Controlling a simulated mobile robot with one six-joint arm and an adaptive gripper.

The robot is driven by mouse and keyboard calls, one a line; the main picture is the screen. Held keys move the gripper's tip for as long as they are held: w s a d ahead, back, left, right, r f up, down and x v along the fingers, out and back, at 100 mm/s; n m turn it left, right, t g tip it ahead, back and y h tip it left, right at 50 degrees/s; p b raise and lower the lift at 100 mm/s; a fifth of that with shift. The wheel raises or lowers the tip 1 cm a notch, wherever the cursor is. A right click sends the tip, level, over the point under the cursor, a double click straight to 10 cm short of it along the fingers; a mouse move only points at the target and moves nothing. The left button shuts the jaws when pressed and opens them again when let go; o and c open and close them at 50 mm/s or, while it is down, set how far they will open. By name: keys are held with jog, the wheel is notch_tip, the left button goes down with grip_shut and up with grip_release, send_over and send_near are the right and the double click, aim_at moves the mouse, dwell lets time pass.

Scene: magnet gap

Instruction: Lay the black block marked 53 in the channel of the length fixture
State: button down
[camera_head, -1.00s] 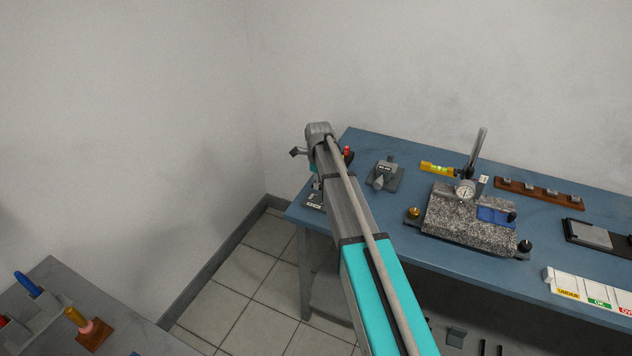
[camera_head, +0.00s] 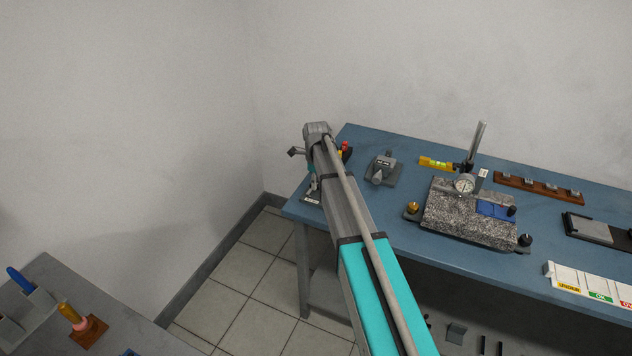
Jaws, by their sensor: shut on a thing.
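My arm reaches from the bottom of the view up to the left end of the blue bench (camera_head: 425,258). Its wrist is bent downward there, and my own arm hides most of what lies below it. The jaws of my gripper do not show clearly, nor does anything between them. I cannot make out the black block marked 53.
A grey device (camera_head: 384,169) stands right of my wrist. Further right are a granite plate (camera_head: 460,215) with a dial gauge (camera_head: 464,185), a yellow level (camera_head: 436,163), a brown rack (camera_head: 540,187) and a labelled white tray (camera_head: 590,286). A grey table (camera_head: 60,275) is at lower left.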

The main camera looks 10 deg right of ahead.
aim_at(317, 195)
jog(key=shift+f+b, duration=1.55)
jog(key=shift+f, duration=0.25)
jog(key=shift+f, duration=0.2)
jog(key=shift+c, duration=1.7)
grip_release()
jog(key=c, duration=0.5)
jog(key=shift+r, duration=0.2)
jog(key=shift+d+r+p, duration=0.1)
jog(key=shift+r+p, duration=2)
